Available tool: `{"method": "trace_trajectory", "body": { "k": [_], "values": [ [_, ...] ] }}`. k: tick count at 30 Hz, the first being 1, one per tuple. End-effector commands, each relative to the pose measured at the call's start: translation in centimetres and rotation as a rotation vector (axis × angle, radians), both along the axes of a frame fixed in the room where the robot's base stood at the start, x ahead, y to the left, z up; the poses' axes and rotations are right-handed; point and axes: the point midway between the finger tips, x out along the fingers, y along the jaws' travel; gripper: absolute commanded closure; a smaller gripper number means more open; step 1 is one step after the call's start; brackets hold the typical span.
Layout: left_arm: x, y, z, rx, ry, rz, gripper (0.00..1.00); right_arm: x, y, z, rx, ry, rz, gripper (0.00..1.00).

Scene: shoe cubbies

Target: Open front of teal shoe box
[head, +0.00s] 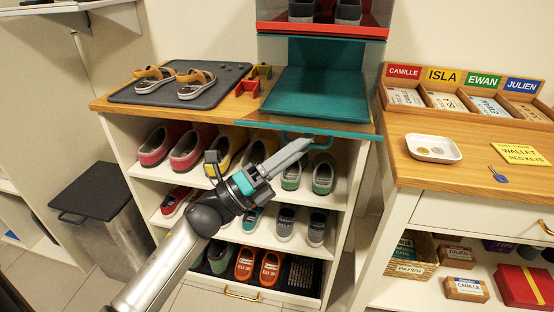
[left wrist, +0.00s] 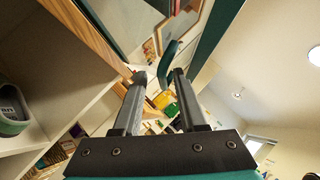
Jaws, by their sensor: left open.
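The teal shoe box (head: 318,92) stands on the cubby top, under a red box. Its interior shows, and its front panel (head: 290,125) is folded down, about flat, its teal edge jutting past the cubby's front. The teal handle (head: 308,141) hangs beneath that edge. My left gripper (head: 302,150) is open just below the panel, close to the handle. In the left wrist view the handle (left wrist: 170,62) shows by the tips of the open left gripper (left wrist: 160,77); I cannot tell whether they touch. My right gripper is not in view.
The cubby (head: 147,175) holds several pairs of shoes below the panel. A dark tray (head: 225,82) with sandals sits left of the box, with red and yellow clips (head: 247,88) between. A side table (head: 460,183) with a white dish (head: 433,148) stands at the right.

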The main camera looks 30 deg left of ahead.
Motion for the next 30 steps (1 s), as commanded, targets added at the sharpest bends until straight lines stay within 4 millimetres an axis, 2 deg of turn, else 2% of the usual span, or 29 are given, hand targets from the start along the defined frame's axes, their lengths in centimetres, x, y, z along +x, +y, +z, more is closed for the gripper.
{"method": "trace_trajectory", "body": {
  "k": [5,11,18,24,30],
  "values": [
    [-1.7,1.3,-1.1,-0.002,0.005,0.004,0.58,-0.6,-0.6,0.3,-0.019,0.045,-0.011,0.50],
    [-5.1,3.9,-3.4,-0.002,0.007,0.005,0.58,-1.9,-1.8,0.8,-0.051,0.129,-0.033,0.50],
    [-8.7,6.7,-5.8,-0.001,0.006,0.006,0.58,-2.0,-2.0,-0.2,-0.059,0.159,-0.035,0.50],
    [-10.2,7.8,-6.7,-0.001,0.002,0.004,0.58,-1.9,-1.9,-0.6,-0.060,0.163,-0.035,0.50],
    [-10.5,8.0,-6.9,-0.001,0.001,0.004,0.58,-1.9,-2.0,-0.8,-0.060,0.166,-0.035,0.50]
  ]
}}
